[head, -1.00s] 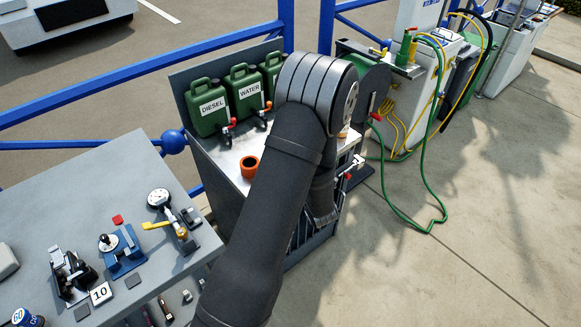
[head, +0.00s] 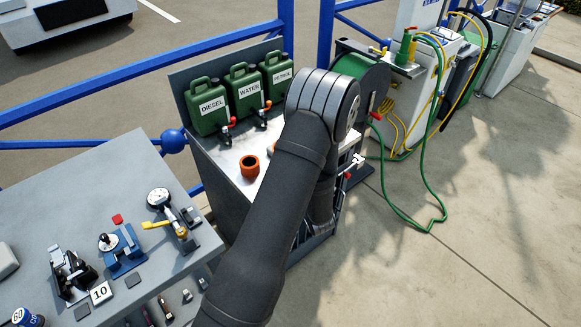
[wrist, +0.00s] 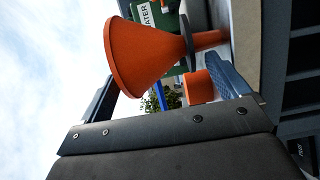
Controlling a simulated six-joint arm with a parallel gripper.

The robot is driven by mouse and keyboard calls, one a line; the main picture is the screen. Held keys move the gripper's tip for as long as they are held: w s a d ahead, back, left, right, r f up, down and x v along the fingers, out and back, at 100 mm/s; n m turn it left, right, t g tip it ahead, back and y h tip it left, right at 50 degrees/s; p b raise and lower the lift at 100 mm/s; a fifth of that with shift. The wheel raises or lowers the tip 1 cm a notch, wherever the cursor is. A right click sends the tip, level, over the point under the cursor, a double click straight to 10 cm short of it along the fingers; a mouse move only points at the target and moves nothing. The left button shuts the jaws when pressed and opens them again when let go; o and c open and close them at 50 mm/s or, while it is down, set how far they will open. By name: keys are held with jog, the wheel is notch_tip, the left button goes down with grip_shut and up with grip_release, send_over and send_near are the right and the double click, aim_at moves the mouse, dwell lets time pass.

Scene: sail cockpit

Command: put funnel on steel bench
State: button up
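The orange funnel (wrist: 150,58) shows large in the wrist view, its wide mouth to the left and its spout pointing right towards the bench. A dark disc (wrist: 187,42) shows around its lower part. My gripper (wrist: 165,85) is open, with its fingers wide apart on either side of the picture. The funnel shows close to the fingertips; I cannot tell whether they touch it. The steel bench (head: 225,160) stands in the middle of the head view. There my arm hides the gripper, and only a sliver of orange shows beside the arm.
A grey table (head: 60,210) with tools is at left. A green hose reel (head: 367,75) stands at right.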

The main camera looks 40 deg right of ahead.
jog(key=shift+r, duration=0.15)
jog(key=v, duration=1.2)
jog(key=shift+r, duration=0.1)
jog(key=x, duration=1.2)
jog(key=shift+r, duration=0.35)
